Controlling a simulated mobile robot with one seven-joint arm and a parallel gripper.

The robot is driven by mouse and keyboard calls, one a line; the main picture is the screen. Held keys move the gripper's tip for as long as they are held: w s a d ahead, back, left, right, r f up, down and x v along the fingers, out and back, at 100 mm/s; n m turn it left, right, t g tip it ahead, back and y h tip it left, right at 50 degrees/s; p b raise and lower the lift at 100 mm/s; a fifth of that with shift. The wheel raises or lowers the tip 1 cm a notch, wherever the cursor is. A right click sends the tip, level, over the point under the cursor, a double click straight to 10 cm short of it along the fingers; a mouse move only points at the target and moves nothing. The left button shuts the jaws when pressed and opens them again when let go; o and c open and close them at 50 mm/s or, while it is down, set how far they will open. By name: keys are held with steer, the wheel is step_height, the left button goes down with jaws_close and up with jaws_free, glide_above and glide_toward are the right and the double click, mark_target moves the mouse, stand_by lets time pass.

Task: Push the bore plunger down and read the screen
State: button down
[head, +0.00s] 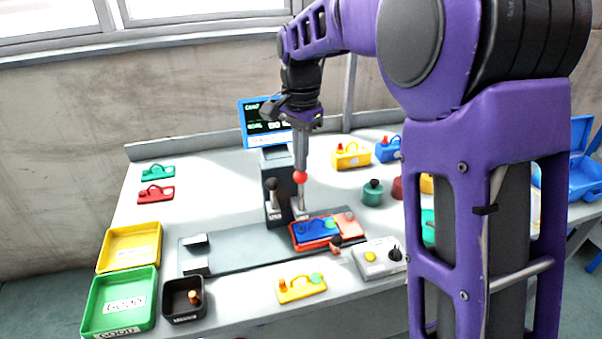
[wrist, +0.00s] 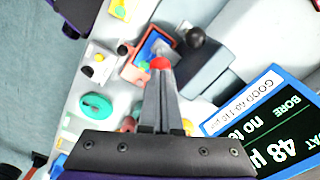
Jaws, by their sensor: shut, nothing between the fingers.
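The bore plunger has a red ball knob (head: 300,177) on a thin upright shaft beside the dark test stand (head: 276,165). My gripper (head: 300,168) points straight down with shut, empty fingers, its tips at the top of the knob. The wrist view shows the red knob (wrist: 160,63) right at the fingertips; I cannot tell whether they touch. The blue-framed screen (head: 262,124) stands behind. In the wrist view the screen (wrist: 268,120) is cut off and tilted; it reads BORE "no te…" and a second line "…AT 48 µ", under a label "GOOD 40-110 µ…".
A black-knobbed lever (head: 271,186) stands left of the plunger. A blue-and-red part (head: 316,231) lies on the grey base plate (head: 235,250). Yellow (head: 132,226) and green (head: 100,308) trays and a black box (head: 170,310) stand front left. A button box (head: 378,262) stands front right.

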mark_target(301, 175)
steer(key=shift+f+b, duration=1.15)
steer(key=shift+f, duration=1.2)
steer(key=shift+r, duration=0.1)
step_height(301, 175, up, 6)
steer(key=p, duration=0.6)
steer(key=shift+r, duration=0.2)
steer(key=shift+f, duration=0.1)
